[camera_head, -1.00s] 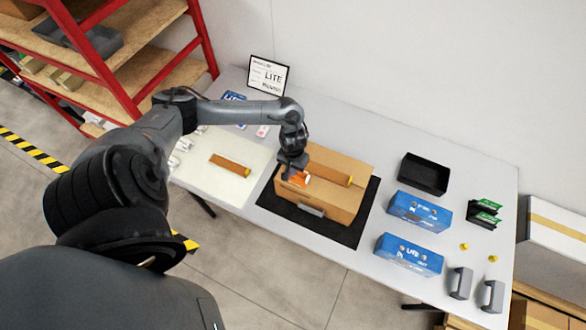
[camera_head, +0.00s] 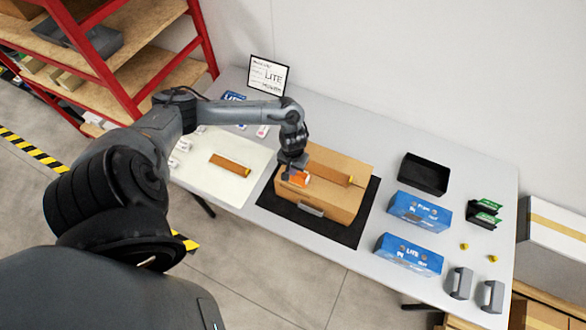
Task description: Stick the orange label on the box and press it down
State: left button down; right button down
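The brown cardboard box (camera_head: 330,198) sits on a black mat (camera_head: 350,235) near the middle of the table, with a grey handle (camera_head: 311,210) on its front side. The orange label (camera_head: 300,180) shows at the box's upper left front edge, right under my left gripper (camera_head: 292,168). The gripper points down at that corner; its fingers are small and dark, and I cannot tell whether they are open or shut, or whether they touch the label. My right gripper is not in view.
Two blue boxes (camera_head: 419,212), a black tray (camera_head: 424,175), green-topped parts (camera_head: 485,213) and grey handles (camera_head: 460,283) stand to the right. A brown strip (camera_head: 230,165) lies on a pale mat (camera_head: 220,187) to the left. A framed sign (camera_head: 268,75) stands at the back. A red shelf rack is at the left.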

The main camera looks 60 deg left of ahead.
pick_arm(q)
jog(key=shift+f, duration=0.3)
dwell(0.7)
jog(key=shift+f+b, duration=0.35)
jog(key=shift+f, duration=0.2)
dwell(0.4)
jog(key=shift+r, duration=0.1)
jog(key=shift+r+p, duration=0.6)
jog(key=shift+p, duration=0.3)
notch_tip(320, 180, up, 4)
jog(key=p, duration=0.6)
jog(key=shift+r, duration=0.25)
jog(key=shift+r+p, duration=0.15)
jog(key=shift+p, duration=0.35)
jog(key=shift+s, duration=0.1)
